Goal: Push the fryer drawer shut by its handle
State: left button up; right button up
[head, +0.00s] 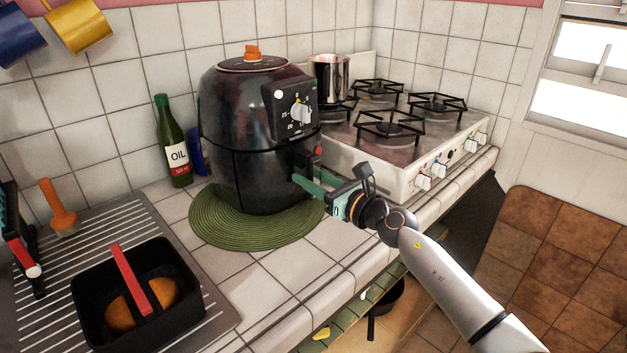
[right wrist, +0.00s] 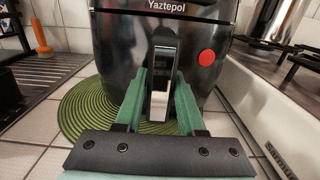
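The black air fryer (head: 240,165) stands on a round green mat (head: 205,232) on the tiled counter. Its drawer handle (right wrist: 162,75) sticks out upright from the lower front, below the name Yaztepol. My right gripper (head: 309,184) reaches it from the right in the head view. In the right wrist view its two green fingers (right wrist: 162,95) stand close on both sides of the handle and appear shut on it. The head view shows no clear gap around the drawer, but the arm and gripper partly hide its front. My left gripper is not in view.
A white gas stove (head: 400,140) with a steel pot (head: 329,78) stands close to the right of the fryer. A green oil bottle (head: 174,145) is behind left. The counter before the mat is clear.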

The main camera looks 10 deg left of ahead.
jog(key=shift+o, duration=0.7)
jog(key=shift+w+a, duration=0.1)
jog(key=shift+a, duration=0.05)
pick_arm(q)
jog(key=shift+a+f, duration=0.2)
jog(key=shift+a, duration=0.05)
pick_arm(e)
jog(key=shift+o, duration=1.1)
jog(key=shift+f, duration=0.15)
jog(key=shift+s+d+p, duration=0.35)
jog(key=shift+d+p, duration=0.05)
jog(key=shift+d, duration=0.25)
pick_arm(q)
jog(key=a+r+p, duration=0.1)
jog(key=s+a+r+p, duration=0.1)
jog(key=p, duration=0.1)
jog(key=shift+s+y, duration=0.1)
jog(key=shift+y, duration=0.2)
pick_arm(e)
jog(key=v, duration=1.1)
jog(key=shift+s, duration=0.15)
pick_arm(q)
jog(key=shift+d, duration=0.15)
